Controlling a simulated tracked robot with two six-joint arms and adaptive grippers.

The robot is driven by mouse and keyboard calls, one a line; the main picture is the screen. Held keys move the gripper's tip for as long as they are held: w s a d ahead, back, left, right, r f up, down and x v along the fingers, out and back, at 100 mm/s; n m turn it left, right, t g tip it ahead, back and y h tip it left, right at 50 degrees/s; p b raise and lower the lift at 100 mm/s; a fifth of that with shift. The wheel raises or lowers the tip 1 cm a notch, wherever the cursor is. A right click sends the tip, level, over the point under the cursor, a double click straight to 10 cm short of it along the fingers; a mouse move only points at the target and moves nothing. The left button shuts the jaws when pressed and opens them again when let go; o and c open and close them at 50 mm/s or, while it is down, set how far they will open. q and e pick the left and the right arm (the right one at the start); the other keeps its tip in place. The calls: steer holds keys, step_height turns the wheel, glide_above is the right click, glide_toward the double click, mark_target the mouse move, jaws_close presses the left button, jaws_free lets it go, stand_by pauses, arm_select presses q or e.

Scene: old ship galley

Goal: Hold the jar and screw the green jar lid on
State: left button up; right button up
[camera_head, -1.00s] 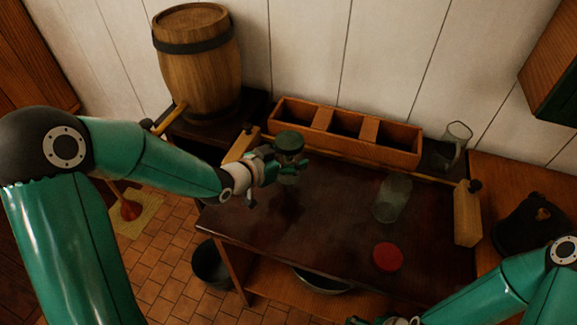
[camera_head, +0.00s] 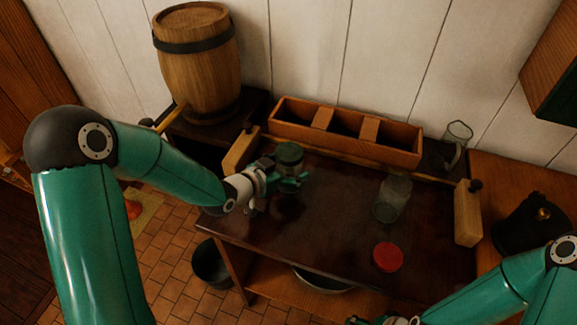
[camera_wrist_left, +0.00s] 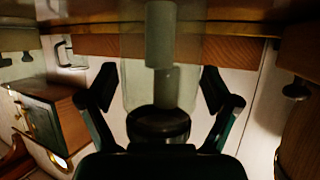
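My left gripper (camera_head: 283,182) is at the far left part of the dark table, its fingers on either side of a clear glass jar. The left wrist view shows this jar (camera_wrist_left: 135,85) filling the space between the two fingers (camera_wrist_left: 160,90). The dark green jar lid (camera_head: 289,153) sits at the jar's top, above the fingers; it also shows in the wrist view (camera_wrist_left: 158,123). I cannot tell how tightly the lid is seated, or whether the jar's base touches the table. My right gripper (camera_head: 372,321) is only partly in view at the bottom edge; its fingers are unclear.
Another clear glass jar (camera_head: 392,198) stands on the dark table (camera_head: 330,215), with a red lid (camera_head: 388,257) lying nearer me. A wooden three-compartment box (camera_head: 392,154) lies along the back. A glass jug (camera_head: 455,145) stands behind right. The middle of the table is clear.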

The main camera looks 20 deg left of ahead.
stand_by(0.3)
arm_select(q)
steer(key=shift+r, duration=0.15)
steer(key=shift+s+a, duration=0.2)
steer(key=shift+s, duration=0.05)
steer(key=b+v, duration=0.1)
steer(key=v, duration=1)
steer(key=shift+s, duration=0.2)
steer(key=shift+r, duration=0.1)
